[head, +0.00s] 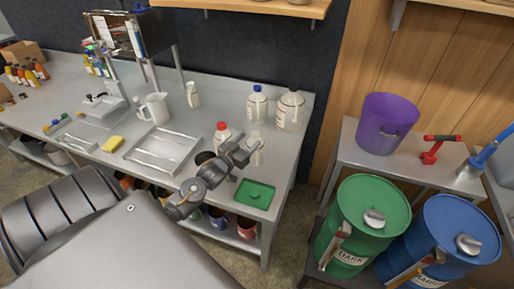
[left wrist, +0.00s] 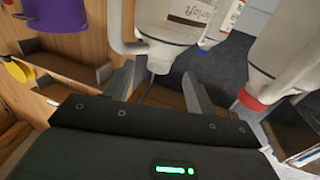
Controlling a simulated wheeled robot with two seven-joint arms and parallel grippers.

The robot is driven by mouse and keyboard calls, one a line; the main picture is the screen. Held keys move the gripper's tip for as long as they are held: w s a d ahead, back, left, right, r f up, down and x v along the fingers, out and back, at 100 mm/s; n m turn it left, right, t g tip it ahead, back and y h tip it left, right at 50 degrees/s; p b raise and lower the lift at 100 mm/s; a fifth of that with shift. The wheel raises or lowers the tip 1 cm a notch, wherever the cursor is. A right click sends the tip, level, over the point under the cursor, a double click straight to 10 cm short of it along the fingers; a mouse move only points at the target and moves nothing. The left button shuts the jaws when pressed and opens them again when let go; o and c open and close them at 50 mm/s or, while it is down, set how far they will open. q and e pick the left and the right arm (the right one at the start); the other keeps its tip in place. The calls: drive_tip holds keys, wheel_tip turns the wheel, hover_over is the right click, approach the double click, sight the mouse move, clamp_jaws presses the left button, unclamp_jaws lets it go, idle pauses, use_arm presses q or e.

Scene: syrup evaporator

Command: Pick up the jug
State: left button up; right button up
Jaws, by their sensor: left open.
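My left gripper (head: 240,152) is open at the front right of the steel counter, close beside a clear jug (head: 257,156) that it partly hides. In the left wrist view, which looks upside down, a clear handled jug (left wrist: 165,25) with a label lies just beyond the open fingers (left wrist: 158,88); I cannot tell if they touch it. A red-capped jug (head: 222,135) stands to the left of the gripper; a red cap (left wrist: 251,101) also shows at the wrist view's right. A blue-capped jug (head: 257,104) and a larger brown-capped jug (head: 290,110) stand behind. My right gripper is not in view.
A green tray (head: 255,194) lies at the counter's front right corner. A steel pan (head: 163,150) and white pitcher (head: 157,108) are to the left. A purple bucket (head: 385,124), green drum (head: 365,215) and blue drum (head: 455,235) are at right.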

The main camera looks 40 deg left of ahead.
sight(253, 138)
use_arm(q)
drive_tip(key=w, duration=0.3)
drive_tip(key=shift+w, duration=0.25)
clamp_jaws()
